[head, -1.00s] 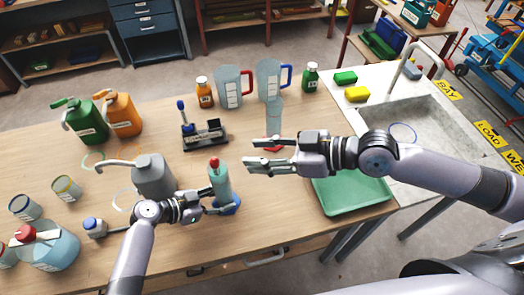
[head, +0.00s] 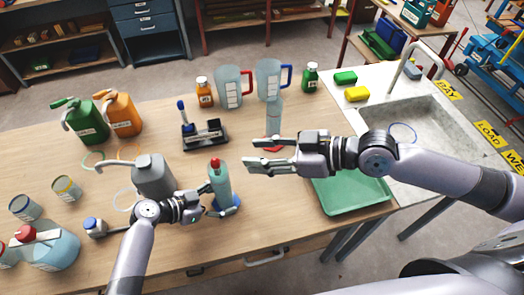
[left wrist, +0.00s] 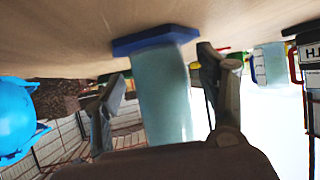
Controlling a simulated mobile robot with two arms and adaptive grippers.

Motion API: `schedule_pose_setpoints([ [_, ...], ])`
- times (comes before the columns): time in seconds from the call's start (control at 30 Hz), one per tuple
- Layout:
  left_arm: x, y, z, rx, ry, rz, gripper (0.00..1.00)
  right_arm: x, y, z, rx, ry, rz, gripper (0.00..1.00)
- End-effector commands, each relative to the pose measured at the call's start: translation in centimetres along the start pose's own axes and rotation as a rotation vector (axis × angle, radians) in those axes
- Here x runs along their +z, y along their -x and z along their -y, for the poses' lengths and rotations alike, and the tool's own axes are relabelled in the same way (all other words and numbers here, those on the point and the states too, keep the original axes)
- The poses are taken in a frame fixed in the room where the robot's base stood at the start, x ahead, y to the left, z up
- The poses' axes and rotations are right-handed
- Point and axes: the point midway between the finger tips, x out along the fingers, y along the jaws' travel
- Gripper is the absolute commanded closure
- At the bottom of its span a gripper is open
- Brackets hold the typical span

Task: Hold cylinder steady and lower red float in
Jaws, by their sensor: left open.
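A pale teal cylinder (head: 221,190) with a blue base stands upright at the table's front middle. The red float (head: 215,162) shows at its top; how far it sits inside I cannot tell. My left gripper (head: 205,208) is low at the cylinder. In the left wrist view, the cylinder (left wrist: 165,95) and its blue base (left wrist: 155,40) appear upside down between the open fingers (left wrist: 163,100), with gaps on both sides. My right gripper (head: 255,154) is open and empty, to the right of and above the cylinder in the picture.
A clear cylinder (head: 274,118) with a red base stands behind my right gripper. A grey jerrycan (head: 153,175) is close to my left wrist. A green tray (head: 350,195) lies under my right arm. Jugs (head: 233,88) stand at the back.

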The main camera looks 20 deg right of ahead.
Motion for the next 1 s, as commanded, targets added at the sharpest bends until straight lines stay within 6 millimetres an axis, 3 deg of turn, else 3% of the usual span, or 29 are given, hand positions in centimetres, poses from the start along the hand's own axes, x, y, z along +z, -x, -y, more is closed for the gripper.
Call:
schedule_pose_setpoints([
  [0.17, 0.2, 1.7, 0.1, -0.003, -0.001, 0.003, 0.34, 0.0, 0.0, 0.0, 0.0, 0.0, 0.0, 0.61],
  [0.6, 0.1, 10.3, 0.0, -0.001, -0.001, 0.003, 0.34, 0.0, 0.0, 0.0, 0.0, 0.0, 0.0, 0.61],
  [0.8, 0.1, 11.9, 0.0, -0.001, 0.0, 0.001, 0.34, 0.0, 0.0, 0.0, 0.0, 0.0, 0.0, 0.61],
  [1.0, 0.0, 12.0, 0.0, 0.0, 0.001, 0.0, 0.34, 0.0, 0.0, 0.0, 0.0, 0.0, 0.0, 0.61],
])
